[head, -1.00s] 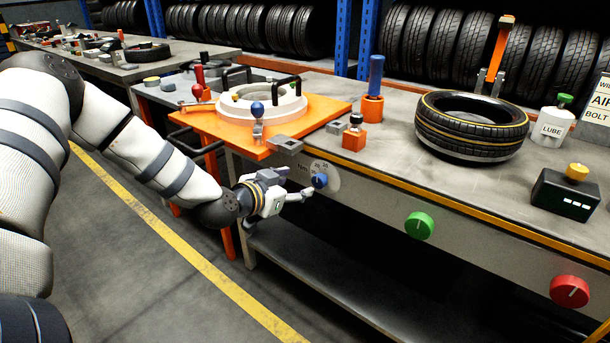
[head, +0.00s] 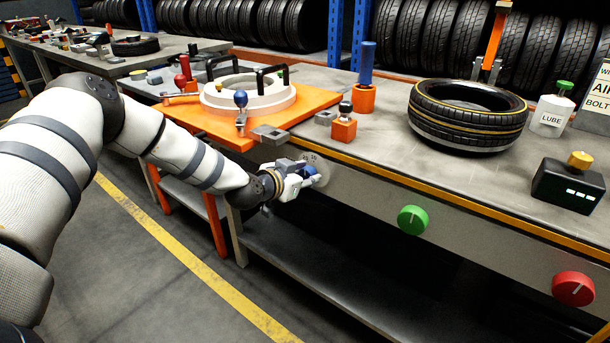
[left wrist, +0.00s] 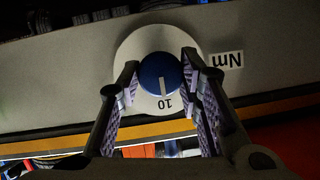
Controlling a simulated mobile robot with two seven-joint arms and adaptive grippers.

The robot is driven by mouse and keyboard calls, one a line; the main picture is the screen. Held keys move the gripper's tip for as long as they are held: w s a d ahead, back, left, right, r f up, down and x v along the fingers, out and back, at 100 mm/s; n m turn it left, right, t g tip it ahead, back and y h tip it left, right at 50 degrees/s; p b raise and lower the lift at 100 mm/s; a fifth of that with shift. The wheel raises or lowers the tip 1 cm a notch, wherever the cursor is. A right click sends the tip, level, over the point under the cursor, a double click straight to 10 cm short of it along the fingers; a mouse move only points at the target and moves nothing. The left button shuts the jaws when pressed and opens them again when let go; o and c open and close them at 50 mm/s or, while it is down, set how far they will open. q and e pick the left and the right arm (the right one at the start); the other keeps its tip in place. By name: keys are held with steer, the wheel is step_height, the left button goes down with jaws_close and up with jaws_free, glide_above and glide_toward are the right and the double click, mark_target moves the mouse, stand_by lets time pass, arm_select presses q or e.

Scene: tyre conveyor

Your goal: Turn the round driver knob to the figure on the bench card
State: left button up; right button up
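The blue round driver knob (left wrist: 160,73) sits on a pale dial plate (left wrist: 129,52) on the bench's front panel. Its white line points at the figure 10, upside down in the left wrist view, beside an "Nm" label (left wrist: 226,60). My left gripper (left wrist: 160,70) is open, with one finger on each side of the knob; I cannot tell whether they touch it. In the head view the left gripper (head: 312,173) covers most of the dial. The bench card (head: 598,95) is cut off at the right edge; no figure shows on it. My right gripper is out of view.
A green knob (head: 412,220) and a red knob (head: 573,289) sit on the same panel to the right. A tyre (head: 468,130), a lube bottle (head: 551,112) and a dark box (head: 567,188) stand on the bench. An orange plate (head: 215,128) overhangs above the gripper.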

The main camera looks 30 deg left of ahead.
arm_select(q)
steer(key=shift+c, duration=0.8)
steer(key=shift+f, duration=0.1)
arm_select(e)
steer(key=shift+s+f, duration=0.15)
arm_select(q)
steer(key=shift+a+f+n+h+b, duration=0.2)
steer(key=shift+n+h+b, duration=0.4)
steer(key=shift+n, duration=0.3)
steer(key=shift+r+n+h+b, duration=0.15)
steer(key=shift+n+h+b, duration=1.7)
steer(key=shift+b, duration=1.6)
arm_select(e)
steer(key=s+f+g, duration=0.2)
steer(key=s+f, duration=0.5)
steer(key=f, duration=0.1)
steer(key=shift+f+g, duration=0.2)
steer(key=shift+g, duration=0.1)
arm_select(q)
steer(key=shift+n+y, duration=0.25)
